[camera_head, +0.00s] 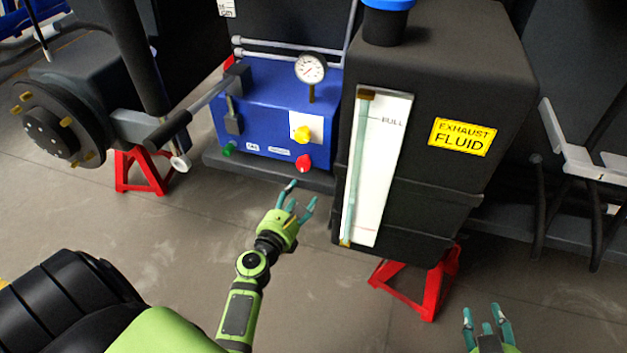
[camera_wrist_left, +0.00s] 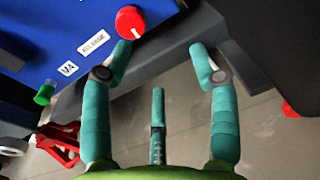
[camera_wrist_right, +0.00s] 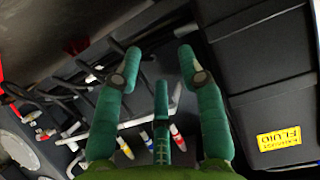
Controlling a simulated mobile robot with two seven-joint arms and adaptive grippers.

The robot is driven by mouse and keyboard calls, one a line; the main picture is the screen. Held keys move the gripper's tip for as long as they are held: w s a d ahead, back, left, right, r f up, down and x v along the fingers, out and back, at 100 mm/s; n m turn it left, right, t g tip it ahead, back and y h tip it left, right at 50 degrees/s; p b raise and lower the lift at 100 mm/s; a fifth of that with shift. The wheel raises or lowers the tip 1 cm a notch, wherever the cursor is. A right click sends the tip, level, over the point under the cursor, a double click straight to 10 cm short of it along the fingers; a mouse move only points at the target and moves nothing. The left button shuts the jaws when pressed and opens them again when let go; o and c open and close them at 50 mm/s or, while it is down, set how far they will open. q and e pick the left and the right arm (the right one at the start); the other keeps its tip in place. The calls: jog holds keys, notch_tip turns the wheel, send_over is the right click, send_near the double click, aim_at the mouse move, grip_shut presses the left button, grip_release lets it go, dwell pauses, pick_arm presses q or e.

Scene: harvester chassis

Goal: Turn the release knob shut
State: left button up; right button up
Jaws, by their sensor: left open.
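The red release knob (camera_head: 303,163) sits at the lower right of the blue pump box (camera_head: 262,110), with a white mark on its face. In the left wrist view the knob (camera_wrist_left: 130,22) is at the top, just beyond the left fingertip, with a white label that seems to read RELEASE (camera_wrist_left: 93,42) beside it. My left gripper (camera_head: 299,195) is open and empty, below and in front of the knob, apart from it. Its spread fingers also show in the left wrist view (camera_wrist_left: 160,50). My right gripper (camera_head: 482,312) is open and empty at the bottom right, far from the box.
A yellow knob (camera_head: 301,134), green knob (camera_head: 227,149), gauge (camera_head: 311,68) and pump lever (camera_head: 200,98) are on the box. The black exhaust fluid tank (camera_head: 440,80) stands close on its right, above a red stand (camera_head: 418,285). Floor in front is clear.

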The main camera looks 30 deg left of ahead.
aim_at(302, 167)
pick_arm(q)
jog(key=w+a+n, duration=0.1)
jog(key=w, duration=0.1)
jog(key=w+a+r+n, duration=0.1)
jog(key=w, duration=0.1)
jog(key=w+a+r+n+t+y+b, duration=0.1)
jog(key=w, duration=0.1)
jog(key=shift+w+a, duration=0.15)
jog(key=shift+a, duration=0.05)
jog(key=shift+w+a, duration=0.2)
jog(key=shift+w, duration=0.5)
pick_arm(e)
jog(key=shift+w+a+r+t+y, duration=0.2)
jog(key=shift+r+t, duration=0.15)
jog(key=shift+r, duration=0.45)
jog(key=shift+w+a+r+t+y, duration=0.1)
jog(key=shift+w+a+r+t, duration=0.1)
jog(key=shift+r+t, duration=0.4)
jog(key=shift+w+a+r+t+y, duration=0.1)
jog(key=shift+w+r+t, duration=0.1)
jog(key=shift+r, duration=0.75)
pick_arm(q)
jog(key=c, duration=1.1)
